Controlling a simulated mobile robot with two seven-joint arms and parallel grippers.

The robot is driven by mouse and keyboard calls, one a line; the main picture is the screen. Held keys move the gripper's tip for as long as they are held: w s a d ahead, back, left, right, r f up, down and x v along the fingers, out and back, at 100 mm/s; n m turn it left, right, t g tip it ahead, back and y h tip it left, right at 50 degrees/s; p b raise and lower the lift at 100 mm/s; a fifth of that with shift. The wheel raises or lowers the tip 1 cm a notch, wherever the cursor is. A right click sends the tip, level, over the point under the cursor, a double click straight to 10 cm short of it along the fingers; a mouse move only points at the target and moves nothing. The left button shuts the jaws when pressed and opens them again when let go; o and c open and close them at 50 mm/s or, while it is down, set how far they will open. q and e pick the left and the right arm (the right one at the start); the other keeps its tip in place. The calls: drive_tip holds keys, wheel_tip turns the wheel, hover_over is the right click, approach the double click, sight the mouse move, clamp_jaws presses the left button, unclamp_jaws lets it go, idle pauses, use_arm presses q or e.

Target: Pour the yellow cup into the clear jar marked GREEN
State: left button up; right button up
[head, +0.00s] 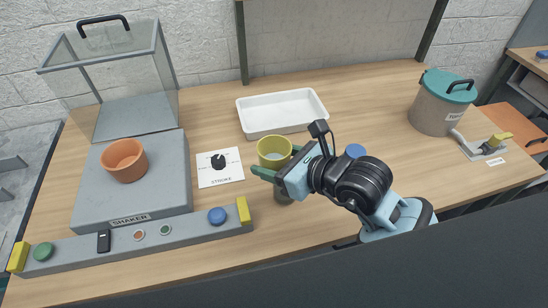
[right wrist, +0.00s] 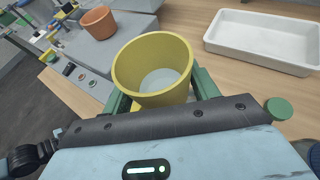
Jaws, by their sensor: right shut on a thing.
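The yellow cup (head: 273,152) is upright between the green fingers of my right gripper (head: 275,165), which is shut on it above the table. In the right wrist view the yellow cup (right wrist: 150,75) shows a pale, whitish content or bottom inside. A dark grey, rounded thing (head: 284,194) shows just below the gripper, mostly hidden; I cannot tell what it is. I cannot make out a clear jar with a GREEN label in either view; my right arm covers part of the table. My left gripper is not in view.
A white tray (head: 281,132) lies behind the cup. The shaker (head: 135,201) with a terracotta pot (head: 124,160) stands at left, beside a STROKE dial card (head: 220,167). A blue round top (head: 355,151) is behind my arm. A lidded grey pot (head: 437,112) stands at right.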

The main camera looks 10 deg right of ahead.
drive_tip(key=shift+s, duration=0.15)
drive_tip(key=m, duration=0.1)
drive_tip(key=m+y, duration=0.1)
drive_tip(key=a+r+m+g+y, duration=0.1)
drive_tip(key=shift+s+r, duration=0.1)
drive_tip(key=shift+s, duration=0.15)
drive_tip(key=m+y, duration=0.2)
drive_tip(key=m, duration=0.1)
drive_tip(key=shift+s+a+r, duration=0.1)
drive_tip(key=shift+r, duration=0.1)
drive_tip(key=m+y, duration=0.1)
drive_tip(key=m, duration=0.2)
drive_tip(key=shift+f+m+g+y, duration=0.2)
drive_tip(key=shift+m+g+y, duration=0.1)
drive_tip(key=shift+y, duration=0.1)
drive_tip(key=m, duration=0.1)
drive_tip(key=d+f+m+y, duration=0.1)
drive_tip(key=m, duration=0.1)
drive_tip(key=shift+w+d+m, duration=0.1)
drive_tip(key=shift+w+m, duration=0.2)
drive_tip(key=shift+w, duration=0.05)
drive_tip(key=shift+w+d+r+m+t+y, duration=0.15)
drive_tip(key=shift+d+m+t+y, duration=0.15)
drive_tip(key=shift+m, duration=0.4)
drive_tip(key=shift+w+d+r+m+t+y, duration=0.15)
drive_tip(key=shift+m+t, duration=0.2)
drive_tip(key=shift+m, duration=0.35)
drive_tip(key=shift+w+d+r+m+t+y, duration=0.15)
drive_tip(key=shift+m+t+y, duration=0.15)
drive_tip(key=shift+m, duration=0.4)
